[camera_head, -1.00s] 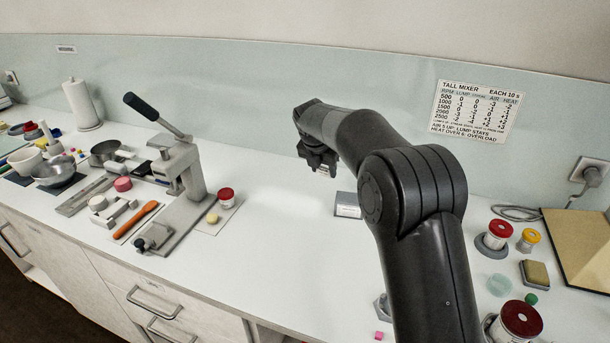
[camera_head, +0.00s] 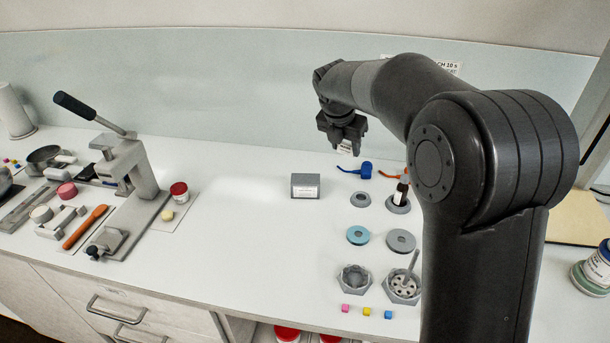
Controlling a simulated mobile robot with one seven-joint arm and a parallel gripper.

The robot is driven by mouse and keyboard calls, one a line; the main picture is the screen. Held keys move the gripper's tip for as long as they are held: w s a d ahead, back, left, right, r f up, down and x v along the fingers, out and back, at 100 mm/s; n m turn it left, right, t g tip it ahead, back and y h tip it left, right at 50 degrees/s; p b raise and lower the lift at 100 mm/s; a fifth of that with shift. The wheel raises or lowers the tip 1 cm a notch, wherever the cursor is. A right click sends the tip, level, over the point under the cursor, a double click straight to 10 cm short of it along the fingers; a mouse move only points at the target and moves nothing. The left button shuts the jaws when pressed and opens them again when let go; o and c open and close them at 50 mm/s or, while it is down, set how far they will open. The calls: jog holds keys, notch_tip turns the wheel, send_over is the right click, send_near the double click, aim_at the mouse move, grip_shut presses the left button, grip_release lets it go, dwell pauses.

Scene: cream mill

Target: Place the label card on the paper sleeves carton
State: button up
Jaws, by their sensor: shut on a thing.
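My gripper (camera_head: 343,143) hangs in the air, pointing down, above and to the right of a small grey box. It is shut on a small pale card (camera_head: 345,149), likely the label card; its print is too small to read. The grey box (camera_head: 305,192) stands on the white counter with a white label on its front. It may be the paper sleeves carton, but I cannot read its text. The card and the box are apart.
A lever press (camera_head: 130,170) stands to the left. Right of the box are a blue clamp-like item (camera_head: 366,168), a dark bottle (camera_head: 400,192), discs (camera_head: 358,235) and hexagonal holders (camera_head: 354,279). The counter (camera_head: 235,230) between press and box is clear.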

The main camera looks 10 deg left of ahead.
send_over(307, 177)
jog(key=s, duration=0.1)
jog(key=f, duration=0.6)
jog(key=shift+s+a+f, duration=0.1)
jog(key=shift+a+f, duration=0.1)
jog(key=shift+f, duration=2.05)
jog(key=o, duration=1)
jog(key=shift+f, duration=0.15)
jog(key=shift+c, duration=0.2)
